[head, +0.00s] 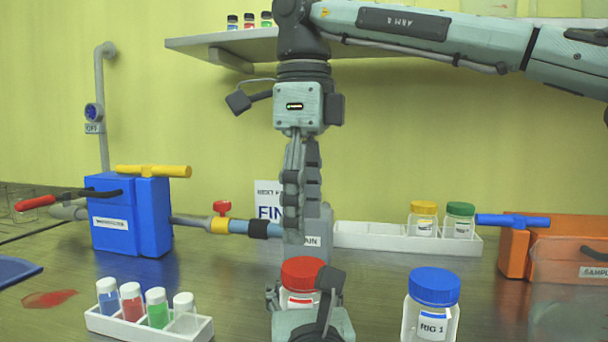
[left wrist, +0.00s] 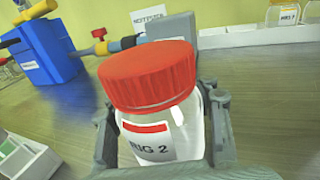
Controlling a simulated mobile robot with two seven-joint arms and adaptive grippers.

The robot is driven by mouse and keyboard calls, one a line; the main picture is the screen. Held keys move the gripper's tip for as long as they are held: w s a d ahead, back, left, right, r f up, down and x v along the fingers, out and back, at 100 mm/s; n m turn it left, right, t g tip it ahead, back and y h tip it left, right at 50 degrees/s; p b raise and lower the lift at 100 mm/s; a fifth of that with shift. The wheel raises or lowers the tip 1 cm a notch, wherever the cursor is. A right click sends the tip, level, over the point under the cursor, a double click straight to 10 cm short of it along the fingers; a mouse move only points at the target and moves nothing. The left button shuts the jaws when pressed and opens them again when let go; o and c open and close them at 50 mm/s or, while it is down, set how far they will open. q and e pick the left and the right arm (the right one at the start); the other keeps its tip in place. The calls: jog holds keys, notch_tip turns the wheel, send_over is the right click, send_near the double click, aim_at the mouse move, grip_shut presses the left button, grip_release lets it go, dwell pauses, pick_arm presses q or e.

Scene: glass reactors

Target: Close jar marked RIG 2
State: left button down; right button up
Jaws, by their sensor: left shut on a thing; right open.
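The jar marked RIG 2 (left wrist: 150,145) is clear glass with a red-striped label. It stands at the front middle of the bench in the head view (head: 297,300). Its red lid (left wrist: 150,75) sits on its mouth, also seen in the head view (head: 303,272); I cannot tell how tight it is. My left gripper (left wrist: 163,125) is shut on the jar's body, one finger on each side. In the head view, my left gripper (head: 303,302) hides the jar's lower part. My right gripper (head: 301,228) points down above and behind the red lid, open and apart from it.
A blue-lidded jar marked RIG 1 (head: 431,305) stands to the right. A white rack (head: 150,330) of small vials is at front left. A blue valve block (head: 130,215) and pipe stand behind it. A white tray (head: 370,238) with two jars is at the back.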

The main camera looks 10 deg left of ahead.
notch_tip(320, 180, up, 6)
dwell(0.4)
pick_arm(q)
jog(key=c, duration=0.6)
grip_release()
jog(key=shift+o, duration=0.2)
jog(key=shift+s, duration=0.1)
jog(key=v, duration=1.1)
jog(key=shift+s+d, duration=0.1)
jog(key=shift+s, duration=0.3)
